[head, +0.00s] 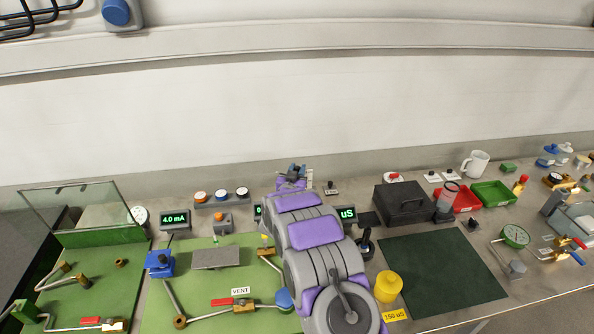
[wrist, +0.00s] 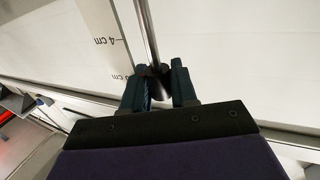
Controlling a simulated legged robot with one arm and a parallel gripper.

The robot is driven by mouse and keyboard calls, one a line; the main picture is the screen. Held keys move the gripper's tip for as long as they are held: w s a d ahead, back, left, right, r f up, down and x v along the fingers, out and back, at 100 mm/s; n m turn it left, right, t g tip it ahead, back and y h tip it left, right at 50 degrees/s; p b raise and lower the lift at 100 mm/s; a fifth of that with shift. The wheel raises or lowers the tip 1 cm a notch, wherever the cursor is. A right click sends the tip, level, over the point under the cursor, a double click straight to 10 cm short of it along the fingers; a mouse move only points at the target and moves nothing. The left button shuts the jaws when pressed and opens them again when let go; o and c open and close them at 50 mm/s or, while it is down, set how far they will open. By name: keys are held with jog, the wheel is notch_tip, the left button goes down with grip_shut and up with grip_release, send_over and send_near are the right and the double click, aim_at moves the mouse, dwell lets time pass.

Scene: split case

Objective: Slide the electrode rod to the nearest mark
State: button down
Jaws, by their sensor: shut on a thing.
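My gripper (wrist: 158,82) is shut on the electrode rod (wrist: 147,30), a thin metal rod that runs up from between the fingers in the wrist view. A dark part of it sits between the two fingertips. Beside the rod, to its left, is a white scale (wrist: 98,28) with printed marks; "4 cm" is readable, and another cm mark near the left finger is partly hidden. In the head view my gripper (head: 294,170) is at the back of the bench by a small upright white scale (head: 310,179). My arm hides most of the rod and its stand there.
A display reading "uS" (head: 348,214) stands just right of my arm. A black case (head: 402,204), a yellow cylinder (head: 388,287) and a black-handled lever (head: 366,242) are further right. A row of knobs (head: 221,197) is to the left. The dark green mat (head: 440,275) is clear.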

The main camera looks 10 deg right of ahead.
jog(key=shift+a+f, duration=0.1)
jog(key=shift+f, duration=1.75)
jog(key=c, duration=1)
grip_release()
jog(key=p+v, duration=0.1)
jog(key=v, duration=1.6)
jog(key=shift+s+a+f, duration=0.1)
jog(key=shift+a, duration=0.1)
